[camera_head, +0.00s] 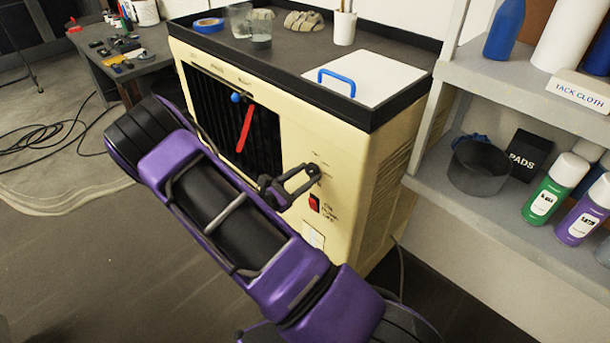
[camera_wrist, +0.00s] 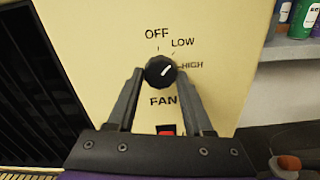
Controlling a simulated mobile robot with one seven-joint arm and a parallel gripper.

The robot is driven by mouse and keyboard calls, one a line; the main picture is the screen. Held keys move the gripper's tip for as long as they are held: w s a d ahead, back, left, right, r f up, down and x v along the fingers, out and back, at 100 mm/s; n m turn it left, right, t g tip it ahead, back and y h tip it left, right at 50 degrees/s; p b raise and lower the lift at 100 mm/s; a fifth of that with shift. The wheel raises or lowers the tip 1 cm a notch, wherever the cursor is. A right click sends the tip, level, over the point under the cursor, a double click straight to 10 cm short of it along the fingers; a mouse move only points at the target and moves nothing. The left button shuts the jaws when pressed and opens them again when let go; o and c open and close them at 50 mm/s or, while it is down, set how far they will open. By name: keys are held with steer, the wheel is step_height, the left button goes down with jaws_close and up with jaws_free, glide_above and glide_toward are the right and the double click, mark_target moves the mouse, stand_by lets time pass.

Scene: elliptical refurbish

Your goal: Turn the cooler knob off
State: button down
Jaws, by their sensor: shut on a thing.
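The cream cooler (camera_head: 375,165) stands in the middle of the head view, with its control panel facing my arm. In the wrist view, the round black fan knob (camera_wrist: 161,71) sits under the OFF, LOW and HIGH labels. Its white pointer line slants up and right, towards the LOW–HIGH side and away from OFF. My gripper (camera_head: 306,178) is at the knob, with one finger on each side, shut on it. A red switch (camera_head: 314,202) is below the knob and is partly hidden by my gripper in the wrist view (camera_wrist: 166,130).
A red ribbon (camera_head: 245,128) hangs at the black grille. The cooler's top holds blue tape (camera_head: 208,25), cups and a white board with a blue handle (camera_head: 337,78). A grey shelf (camera_head: 480,75) with bottles and cans stands close on the right. Cables lie on the left floor.

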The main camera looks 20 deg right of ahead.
steer(key=shift+n, duration=0.4)
steer(key=n+p, duration=0.2)
steer(key=n, duration=0.1)
steer(key=shift+r, duration=0.1)
steer(key=shift+s+n+p, duration=0.1)
steer(key=shift+n+p, duration=1)
steer(key=shift+n, duration=1.4)
steer(key=shift+c, duration=1.4)
jaws_free()
steer(key=v, duration=1.7)
steer(key=shift+a, duration=0.2)
